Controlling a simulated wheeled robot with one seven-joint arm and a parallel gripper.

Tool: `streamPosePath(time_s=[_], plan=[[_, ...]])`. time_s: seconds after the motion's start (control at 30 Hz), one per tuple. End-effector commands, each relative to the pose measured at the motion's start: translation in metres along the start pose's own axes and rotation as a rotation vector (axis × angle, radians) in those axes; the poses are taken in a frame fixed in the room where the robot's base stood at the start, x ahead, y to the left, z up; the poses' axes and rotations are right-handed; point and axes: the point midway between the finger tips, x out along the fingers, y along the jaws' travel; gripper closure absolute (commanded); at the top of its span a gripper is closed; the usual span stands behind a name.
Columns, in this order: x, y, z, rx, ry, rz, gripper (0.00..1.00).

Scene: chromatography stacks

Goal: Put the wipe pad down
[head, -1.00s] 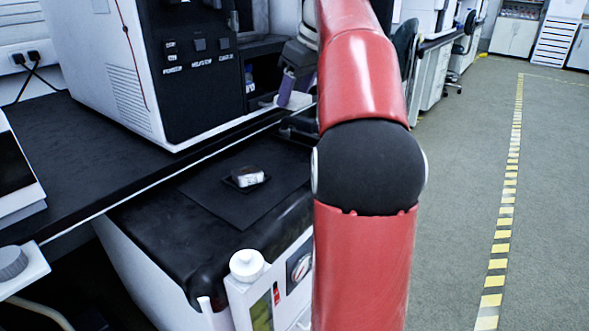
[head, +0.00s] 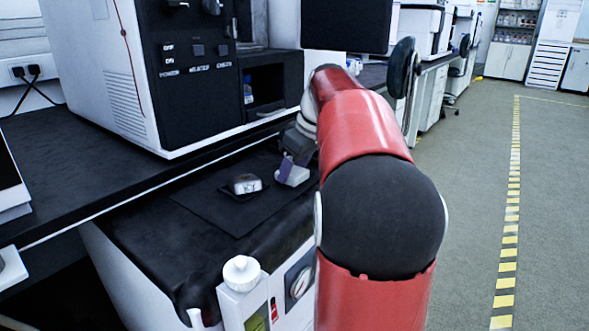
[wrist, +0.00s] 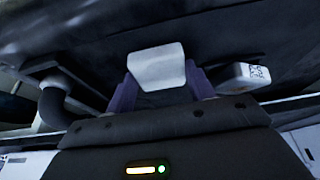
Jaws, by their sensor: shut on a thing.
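The wipe pad is a white, pillow-like block (wrist: 158,67) between the two purple fingers of my gripper (wrist: 160,88) in the wrist view. My gripper is shut on it. In the head view, my gripper (head: 287,167) is low at the right edge of the dark mat, with the white pad (head: 295,176) partly showing at its end. I cannot tell whether the pad touches the surface beneath it. My red arm hides part of the area to the right.
A small white labelled item (head: 245,183) sits in a black holder on the dark mat (head: 215,212), left of my gripper. A white instrument with a black panel (head: 195,85) stands behind. The mat's front part is clear.

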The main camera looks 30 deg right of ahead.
Motion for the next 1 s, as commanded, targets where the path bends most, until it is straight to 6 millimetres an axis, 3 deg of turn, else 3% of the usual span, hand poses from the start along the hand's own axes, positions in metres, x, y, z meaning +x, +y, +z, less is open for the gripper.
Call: streamPosePath(time_s=[0.27,0.3,0.47,0.77,0.87,1.0], plan=[[0.002,0.000,0.001,0.000,0.001,0.001,0.65],[0.003,0.000,0.001,0.000,0.001,0.001,0.45],[0.002,0.000,0.001,0.000,0.001,0.001,0.25],[-0.001,0.000,0.000,0.000,0.001,0.001,0.25],[-0.009,0.001,-0.002,0.000,0.002,0.002,0.25],[-0.034,0.001,-0.002,0.000,0.003,0.004,0.25]])
